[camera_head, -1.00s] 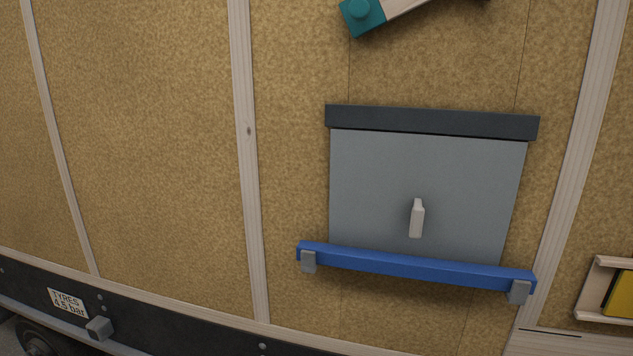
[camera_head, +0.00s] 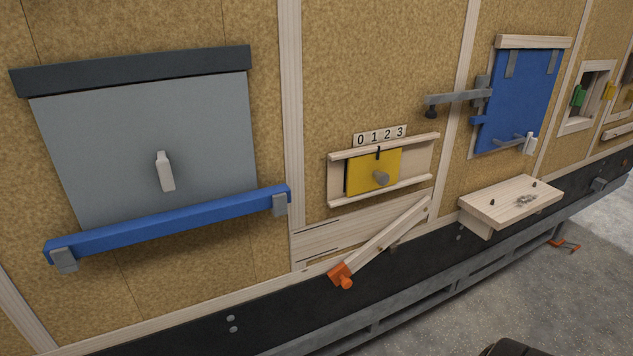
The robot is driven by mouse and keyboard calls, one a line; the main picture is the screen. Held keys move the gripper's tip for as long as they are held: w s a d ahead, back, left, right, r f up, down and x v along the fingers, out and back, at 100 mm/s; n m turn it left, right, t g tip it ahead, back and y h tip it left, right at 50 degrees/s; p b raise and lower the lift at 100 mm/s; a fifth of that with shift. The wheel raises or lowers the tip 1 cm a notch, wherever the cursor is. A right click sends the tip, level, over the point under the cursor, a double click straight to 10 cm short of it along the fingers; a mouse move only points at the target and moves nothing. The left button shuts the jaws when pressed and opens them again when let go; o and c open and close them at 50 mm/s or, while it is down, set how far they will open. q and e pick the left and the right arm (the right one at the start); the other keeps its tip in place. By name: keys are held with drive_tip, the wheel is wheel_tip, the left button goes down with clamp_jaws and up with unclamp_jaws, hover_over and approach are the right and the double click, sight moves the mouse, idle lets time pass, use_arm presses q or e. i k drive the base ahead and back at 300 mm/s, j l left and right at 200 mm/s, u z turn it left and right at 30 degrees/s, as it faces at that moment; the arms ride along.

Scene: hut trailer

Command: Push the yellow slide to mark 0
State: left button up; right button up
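The yellow slide (camera_head: 360,174) sits in a pale wooden track between two rails on the wall, right of centre in the head view. A round grey knob (camera_head: 381,178) sticks out from its face. A number plate (camera_head: 380,135) reading 0 1 2 3 from left to right is above the upper rail. A short black pointer (camera_head: 379,153) at the slide's top stands below the plate, near 1 and towards 2. Bare track shows mostly to the right of the slide and a little to its left. Neither gripper is in view.
A grey panel (camera_head: 110,140) with a blue bar (camera_head: 170,222) is at left. A wooden lever (camera_head: 385,240) with an orange end slants below the slide. A blue hatch (camera_head: 520,100) and a wooden shelf (camera_head: 510,203) are to the right. The slide's front is clear.

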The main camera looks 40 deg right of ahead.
sight(373, 171)
drive_tip(key=z, duration=1.7)
